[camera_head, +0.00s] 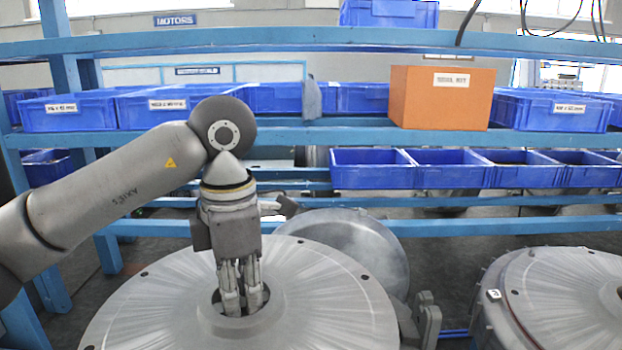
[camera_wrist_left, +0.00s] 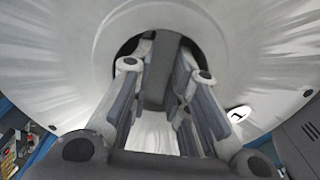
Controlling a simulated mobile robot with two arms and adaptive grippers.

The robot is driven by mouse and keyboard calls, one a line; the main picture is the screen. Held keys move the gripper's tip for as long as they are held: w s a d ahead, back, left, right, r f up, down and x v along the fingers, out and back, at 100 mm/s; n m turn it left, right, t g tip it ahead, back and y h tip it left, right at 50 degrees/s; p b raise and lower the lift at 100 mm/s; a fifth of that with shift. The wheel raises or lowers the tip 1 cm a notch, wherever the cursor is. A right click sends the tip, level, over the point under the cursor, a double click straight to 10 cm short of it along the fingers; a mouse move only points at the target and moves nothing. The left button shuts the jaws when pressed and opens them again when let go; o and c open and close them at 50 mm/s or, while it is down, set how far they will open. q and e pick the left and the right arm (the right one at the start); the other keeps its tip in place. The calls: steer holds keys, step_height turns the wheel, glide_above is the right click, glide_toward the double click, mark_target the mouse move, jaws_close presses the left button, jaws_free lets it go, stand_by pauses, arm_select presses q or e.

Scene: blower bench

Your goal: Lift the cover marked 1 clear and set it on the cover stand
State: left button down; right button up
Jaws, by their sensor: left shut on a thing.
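A large round grey cover (camera_head: 330,290) with a dark central hole fills the lower left of the head view. My left gripper (camera_head: 243,308) points down into that hole. In the left wrist view, its fingers (camera_wrist_left: 158,105) are shut on a dark grey bar at the middle of the cover (camera_wrist_left: 70,60). A white tag (camera_wrist_left: 238,114) with a dark mark sits near the cover's edge there. I cannot tell whether the cover rests on something or hangs free. My right gripper is not in view. I cannot make out the cover stand for certain.
A second round grey unit (camera_head: 565,295) with a white tag (camera_head: 493,294) stands at the right. A grey disc (camera_head: 350,240) leans behind the cover. Grey brackets (camera_head: 427,318) stand between the units. A blue rack holds blue bins (camera_head: 450,170) and an orange box (camera_head: 442,98).

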mark_target(241, 302)
arm_select(q)
steer(key=shift+r+p, duration=1.35)
steer(key=shift+r, duration=0.85)
